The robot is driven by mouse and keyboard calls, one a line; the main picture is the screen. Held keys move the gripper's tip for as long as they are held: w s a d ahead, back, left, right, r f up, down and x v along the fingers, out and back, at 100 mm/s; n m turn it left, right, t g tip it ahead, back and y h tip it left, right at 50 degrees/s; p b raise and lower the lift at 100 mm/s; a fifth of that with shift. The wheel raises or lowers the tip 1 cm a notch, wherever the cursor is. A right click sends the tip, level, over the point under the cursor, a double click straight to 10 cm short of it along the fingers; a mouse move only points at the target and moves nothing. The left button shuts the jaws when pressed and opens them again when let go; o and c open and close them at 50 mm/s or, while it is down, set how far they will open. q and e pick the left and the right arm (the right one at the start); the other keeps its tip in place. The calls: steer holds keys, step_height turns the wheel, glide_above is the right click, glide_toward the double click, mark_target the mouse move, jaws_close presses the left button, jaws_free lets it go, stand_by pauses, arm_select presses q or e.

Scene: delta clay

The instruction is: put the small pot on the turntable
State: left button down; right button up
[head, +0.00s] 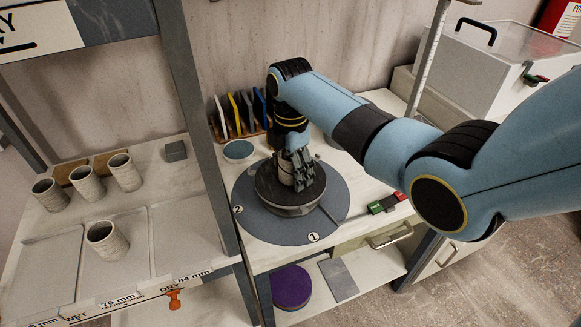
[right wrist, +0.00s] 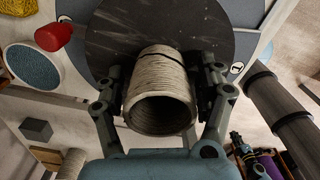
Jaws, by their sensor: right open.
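The small pot (head: 286,173), a ribbed beige clay cylinder, stands upright on the dark turntable (head: 265,197), partly hidden by my gripper. In the right wrist view the small pot (right wrist: 158,85) shows its open mouth towards the camera, with the dark turntable disc (right wrist: 205,25) behind it. My right gripper (head: 300,178) is above the turntable with its fingers around the pot. The fingers are open, one on each side of the pot in the right wrist view (right wrist: 166,90); any contact is hard to tell. My left gripper is not in view.
Several similar pots (head: 107,240) stand on the left shelf beside a grey block (head: 175,151). A grey post (head: 205,130) separates that shelf from the turntable table. Coloured tools (head: 240,110) stand in a rack behind. A green-and-red tool (head: 385,204) lies at the right edge.

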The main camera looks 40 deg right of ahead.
step_height(320, 180, up, 12)
steer(key=shift+r, duration=0.15)
stand_by(0.4)
stand_by(0.3)
